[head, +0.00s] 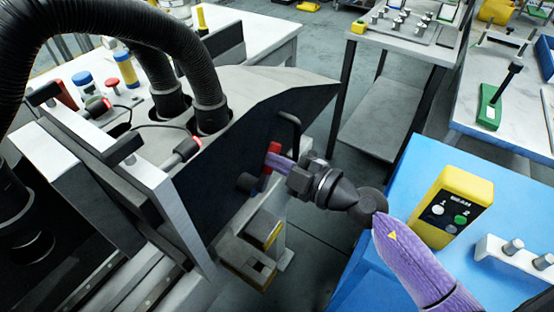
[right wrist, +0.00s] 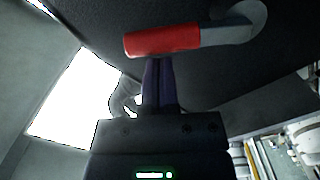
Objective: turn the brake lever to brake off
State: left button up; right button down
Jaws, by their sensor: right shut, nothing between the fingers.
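The brake lever shows as a red grip (head: 272,156) on the dark side panel of the machine in the head view. In the right wrist view the red grip (right wrist: 163,41) lies roughly level across the picture, and its grey bent arm (right wrist: 245,22) curves off to the right. My right gripper (head: 276,163) reaches in from the lower right with its purple fingers at the grip. In the right wrist view the fingers (right wrist: 160,62) are together, with tips right at the grip's lower edge. I cannot tell whether they touch it. My left gripper is out of view.
A black bar handle (head: 291,128) and a dark knob (head: 249,183) are close to the lever. Black hoses (head: 205,75) rise from the machine. A blue surface (head: 375,250) at right carries a yellow button box (head: 455,205). Open floor (head: 310,225) lies between.

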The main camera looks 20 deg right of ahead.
jog(key=shift+w+d+m+p, duration=0.15)
jog(key=shift+d+m+p, duration=0.05)
jog(key=shift+m+p, duration=0.2)
jog(key=shift+w+d+f+m+p, duration=0.25)
jog(key=shift+d+f+m+p, duration=0.1)
jog(key=shift+m+p, duration=0.3)
jog(key=shift+w+d+f+m+p, duration=0.3)
jog(key=shift+d+m+p, duration=0.1)
jog(key=shift+m, duration=0.4)
jog(key=shift+w+d+f+m+p, duration=0.25)
jog(key=shift+d+f+m+p, duration=0.1)
jog(key=shift+m+p, duration=0.3)
